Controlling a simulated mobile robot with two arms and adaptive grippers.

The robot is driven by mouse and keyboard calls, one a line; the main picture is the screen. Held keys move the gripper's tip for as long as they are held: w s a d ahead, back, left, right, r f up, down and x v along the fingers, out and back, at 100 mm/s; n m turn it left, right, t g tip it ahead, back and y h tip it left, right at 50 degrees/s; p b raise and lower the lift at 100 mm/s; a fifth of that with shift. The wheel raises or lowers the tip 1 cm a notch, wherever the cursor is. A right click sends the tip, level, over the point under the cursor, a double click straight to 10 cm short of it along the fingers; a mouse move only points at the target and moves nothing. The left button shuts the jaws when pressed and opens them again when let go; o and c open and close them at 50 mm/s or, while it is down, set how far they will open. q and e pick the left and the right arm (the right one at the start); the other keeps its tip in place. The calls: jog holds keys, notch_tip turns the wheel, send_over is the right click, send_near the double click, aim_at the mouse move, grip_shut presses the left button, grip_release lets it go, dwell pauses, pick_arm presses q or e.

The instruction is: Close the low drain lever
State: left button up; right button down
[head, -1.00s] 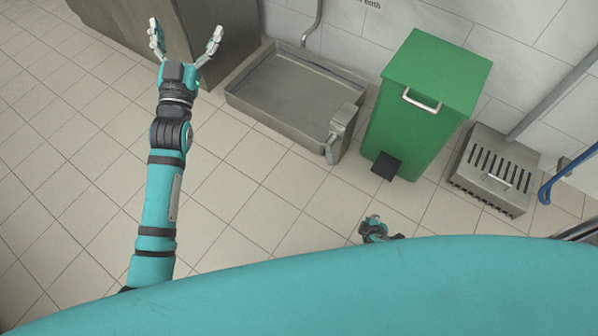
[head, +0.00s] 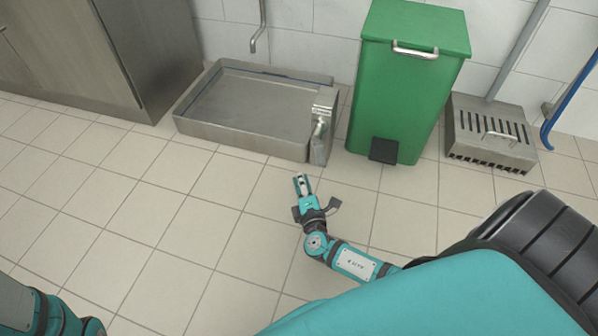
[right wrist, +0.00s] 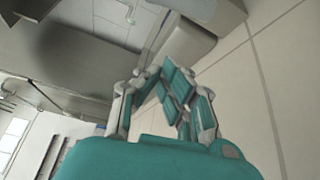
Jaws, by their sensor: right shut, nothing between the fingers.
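A low steel basin (head: 255,130) stands on the floor against the wall. A steel drain box (head: 322,145) is at its right front corner, with a small pale lever (head: 319,128) on its front side. The lever's exact angle is too small to tell. My right gripper (head: 301,180) is shut and empty, low over the floor in front of the box. It is apart from the lever and points toward the basin. The right wrist view shows its fingers (right wrist: 168,82) close up; the lever cannot be made out there. My left arm shows only at the lower left corner, its gripper out of frame.
A green pedal bin (head: 408,90) stands just right of the drain box. A slotted steel box (head: 490,135) is farther right, beside a blue hose or handle (head: 570,95). A steel cabinet (head: 150,55) is left of the basin. The tiled floor in front is clear.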

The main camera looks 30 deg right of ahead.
aim_at(319, 154)
jog(key=w+d+b, duration=0.3)
jog(key=w+d, duration=0.3)
jog(key=shift+b, duration=0.4)
jog(key=shift+w+d, duration=0.1)
jog(key=shift+d, duration=0.05)
jog(key=shift+d+n+p, duration=0.1)
jog(key=shift+n+p, duration=0.2)
jog(key=shift+p, duration=0.35)
jog(key=shift+s, duration=0.2)
